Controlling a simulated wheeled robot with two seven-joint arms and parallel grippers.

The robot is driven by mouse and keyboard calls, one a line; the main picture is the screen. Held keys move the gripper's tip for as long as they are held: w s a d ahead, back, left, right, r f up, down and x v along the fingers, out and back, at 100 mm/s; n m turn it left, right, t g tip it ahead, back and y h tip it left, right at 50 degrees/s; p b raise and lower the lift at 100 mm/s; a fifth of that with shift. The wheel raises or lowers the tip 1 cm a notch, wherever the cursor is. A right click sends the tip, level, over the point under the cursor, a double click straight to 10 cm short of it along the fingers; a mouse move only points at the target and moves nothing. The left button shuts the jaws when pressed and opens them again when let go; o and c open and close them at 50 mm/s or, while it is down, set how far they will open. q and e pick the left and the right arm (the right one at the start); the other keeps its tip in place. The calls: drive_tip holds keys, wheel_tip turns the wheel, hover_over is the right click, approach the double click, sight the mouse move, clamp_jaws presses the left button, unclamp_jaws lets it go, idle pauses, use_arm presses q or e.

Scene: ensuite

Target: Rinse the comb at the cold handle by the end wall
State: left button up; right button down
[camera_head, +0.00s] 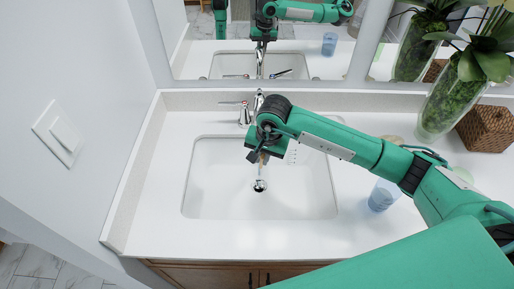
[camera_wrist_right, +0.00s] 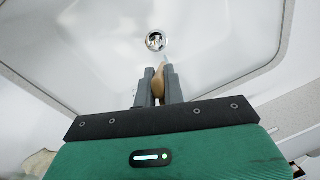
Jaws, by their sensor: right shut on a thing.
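My right gripper (camera_head: 257,156) is over the sink basin (camera_head: 210,195), pointing down. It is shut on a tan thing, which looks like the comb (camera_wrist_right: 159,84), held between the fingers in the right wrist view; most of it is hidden. The handle nearest the left end wall (camera_head: 245,114) is chrome, with its lever pointing left. The faucet (camera_head: 258,101) stands behind my gripper and is partly hidden by it. Below the gripper is the drain (camera_head: 260,186), also seen in the wrist view (camera_wrist_right: 155,41). I cannot tell whether water runs. My left gripper is not in view.
The end wall (camera_head: 75,95) with a switch plate (camera_head: 60,133) rises at left. A blue cup (camera_head: 383,195) stands right of the basin, near my right arm. A glass plant vase (camera_head: 445,103) and woven box (camera_head: 487,125) stand at back right. The left counter strip is clear.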

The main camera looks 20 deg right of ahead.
drive_tip(key=s, duration=0.3)
drive_tip(key=shift+s+a, duration=0.2)
drive_tip(key=shift+s, duration=0.2)
drive_tip(key=shift+r, duration=0.1)
idle(1.0)
drive_tip(key=s+r, duration=0.4)
drive_tip(key=s, duration=0.1)
drive_tip(key=shift+a+p, duration=0.3)
drive_tip(key=shift+f, duration=0.1)
idle(0.3)
